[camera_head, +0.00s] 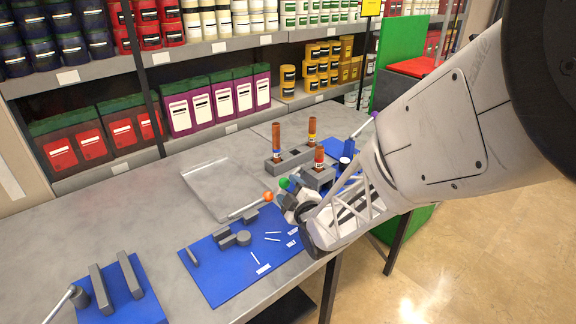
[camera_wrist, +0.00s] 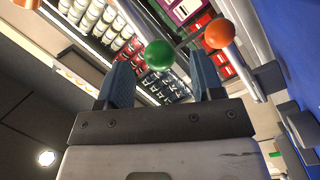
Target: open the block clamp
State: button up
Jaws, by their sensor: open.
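My gripper (camera_head: 292,198) is low over the bench, just right of an orange ball (camera_head: 268,197) on a slanted metal lever (camera_head: 246,207). A green ball (camera_head: 284,183) shows at its tips. In the wrist view the two fingers of my gripper (camera_wrist: 160,68) are apart, and the green ball (camera_wrist: 159,55) appears between their tips. I cannot tell whether they touch it. The orange ball (camera_wrist: 219,33) is just right of the right finger. Grey clamp blocks (camera_head: 224,240) stand on a blue mat (camera_head: 225,282). Which lever belongs to the block clamp is not clear; my gripper hides part of that area.
A clear tray (camera_head: 207,181) lies behind the mat. A grey rack (camera_head: 275,166) with brown-topped tubes stands at the back. Another blue mat (camera_head: 131,309) with grey bars is at front left. Shelves of containers line the back. The left of the bench (camera_head: 60,240) is bare.

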aim_at(282, 181)
jog(key=shift+x, duration=2.65)
jog(key=shift+c, duration=0.2)
jog(key=shift+f, duration=0.1)
grip_shut()
